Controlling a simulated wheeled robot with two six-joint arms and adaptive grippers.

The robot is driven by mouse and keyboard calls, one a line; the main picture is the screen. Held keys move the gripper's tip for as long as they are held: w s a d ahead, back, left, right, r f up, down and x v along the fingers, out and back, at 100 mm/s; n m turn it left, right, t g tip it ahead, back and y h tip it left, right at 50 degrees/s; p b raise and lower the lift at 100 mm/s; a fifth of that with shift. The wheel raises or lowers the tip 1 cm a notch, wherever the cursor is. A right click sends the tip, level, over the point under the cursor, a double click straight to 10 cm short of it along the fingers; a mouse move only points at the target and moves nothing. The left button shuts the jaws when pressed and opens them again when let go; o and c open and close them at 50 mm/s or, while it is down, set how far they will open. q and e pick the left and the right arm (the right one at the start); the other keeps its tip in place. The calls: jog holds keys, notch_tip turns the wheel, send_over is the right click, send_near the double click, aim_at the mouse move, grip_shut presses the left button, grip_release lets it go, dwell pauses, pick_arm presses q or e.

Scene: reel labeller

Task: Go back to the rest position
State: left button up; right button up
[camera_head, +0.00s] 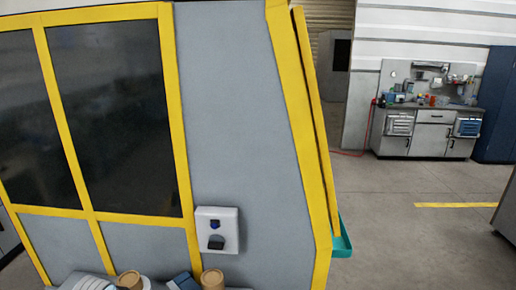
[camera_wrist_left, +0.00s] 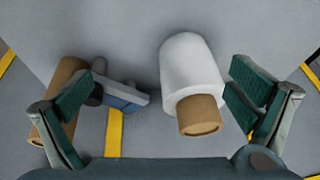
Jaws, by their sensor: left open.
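My left gripper (camera_wrist_left: 163,88) is open in the left wrist view, with its two green-padded fingers spread wide. A white roll on a brown core (camera_wrist_left: 200,115) shows between the fingers, nearer the right one, and nothing is gripped. A brown cylinder (camera_wrist_left: 66,78) is partly hidden behind the left finger. A blue and grey part (camera_wrist_left: 124,95) sits beside it. In the head view, two brown core ends (camera_head: 130,280) and (camera_head: 212,279) show at the bottom edge. Neither gripper is visible in the head view.
A large grey machine cabinet with yellow frame (camera_head: 175,110) and dark windows fills the left and middle. A white box (camera_head: 217,230) is mounted on its face. A teal tray (camera_head: 342,240) projects at its right side. Open floor (camera_head: 400,240) lies right, with a workbench (camera_head: 425,132) behind.

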pick_arm(q)
jog(key=s+d+f, duration=0.2)
jog(key=s+d, duration=0.2)
jog(key=s, duration=0.4)
jog(key=s+d+f+m, duration=0.1)
jog(key=s+d+f, duration=0.15)
jog(key=s, duration=0.55)
jog(key=s+d+f, duration=0.1)
jog(key=s+d, duration=0.3)
jog(key=s, duration=0.4)
notch_tip(320, 180, down, 21)
jog(key=s+a+g, duration=0.1)
jog(key=a+g, duration=0.1)
jog(key=s+f+g+b, duration=0.1)
jog(key=s+f, duration=1.1)
jog(key=s, duration=0.2)
jog(key=shift+f, duration=0.3)
jog(key=shift+a, duration=0.1)
